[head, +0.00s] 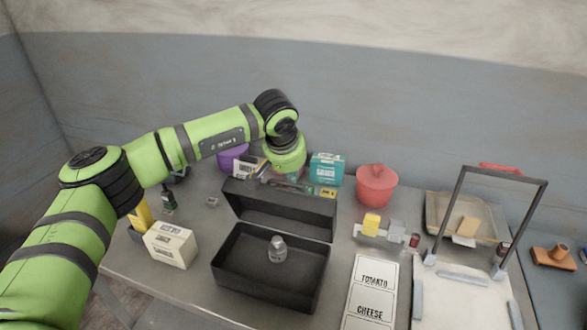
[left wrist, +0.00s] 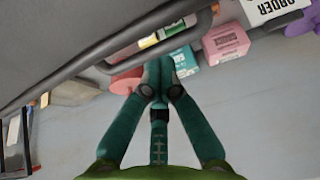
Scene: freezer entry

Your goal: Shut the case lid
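The black case (head: 262,298) stands open on the metal table, and a small clear jar (head: 277,252) is inside it. Its lid (head: 278,213) is raised at the back edge, leaning back a little from upright. My left gripper (head: 290,184) is behind the lid's top edge, pointing down and partly hidden by it. In the left wrist view the lid (left wrist: 60,45) fills the upper left, with a bar-like handle (left wrist: 95,58) along it. The left gripper's fingers (left wrist: 170,68) come together near that handle, with nothing visible between them. Contact with the lid cannot be told. My right gripper is not in view.
Behind the lid are a teal box (head: 326,169) and a purple bowl (head: 232,158). A red pot (head: 375,186) stands to the right. A cream box (head: 170,245) is left of the case. A labelled board (head: 371,290) lies right of it, beside a rack frame (head: 505,174).

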